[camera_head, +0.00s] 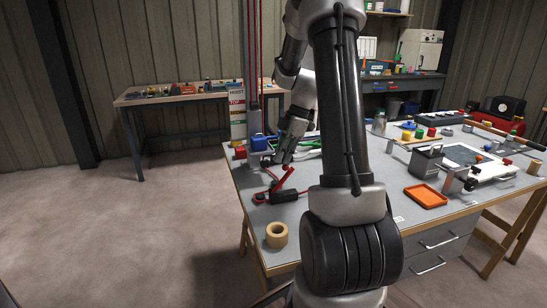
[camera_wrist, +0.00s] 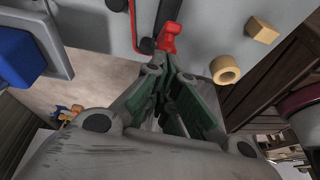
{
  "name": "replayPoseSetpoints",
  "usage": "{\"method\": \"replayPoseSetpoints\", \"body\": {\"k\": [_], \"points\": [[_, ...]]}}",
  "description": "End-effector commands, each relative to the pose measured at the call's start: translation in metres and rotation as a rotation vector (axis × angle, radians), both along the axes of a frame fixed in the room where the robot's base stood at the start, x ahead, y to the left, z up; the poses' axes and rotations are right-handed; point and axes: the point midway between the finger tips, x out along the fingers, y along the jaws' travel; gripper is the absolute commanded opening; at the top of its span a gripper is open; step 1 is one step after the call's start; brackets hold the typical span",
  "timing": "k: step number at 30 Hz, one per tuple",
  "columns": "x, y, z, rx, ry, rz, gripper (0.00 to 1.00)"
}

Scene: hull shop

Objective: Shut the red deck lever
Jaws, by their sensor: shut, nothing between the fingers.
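The red deck lever (camera_head: 283,179) stands tilted up from a black base (camera_head: 283,196) near the left edge of the grey workbench (camera_head: 243,188). Its red grip (camera_wrist: 168,37) also shows at the top middle of the wrist view. My gripper (camera_head: 271,160) is shut and empty, pointing down and left just behind the lever's raised end. In the wrist view my gripper (camera_wrist: 160,66) has its fingertips close to the red grip; I cannot tell whether they touch it.
A tan ring (camera_head: 277,235) lies at the bench's front left corner. A blue box (camera_head: 258,142) stands behind my gripper. An orange tray (camera_head: 425,196) and a black-and-grey box (camera_head: 426,162) stand to the right. My arm hides the bench's middle. The floor at left is clear.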

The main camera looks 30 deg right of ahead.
Motion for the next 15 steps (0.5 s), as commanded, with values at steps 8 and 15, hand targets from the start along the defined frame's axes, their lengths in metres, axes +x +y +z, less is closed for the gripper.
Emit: {"method": "replayPoseSetpoints", "body": {"k": [8,15], "points": [[-0.01,-0.035,-0.016,0.255,-0.072,-0.006,0.0],[-0.017,-0.057,-0.035,0.467,-0.132,-0.003,0.0]]}}
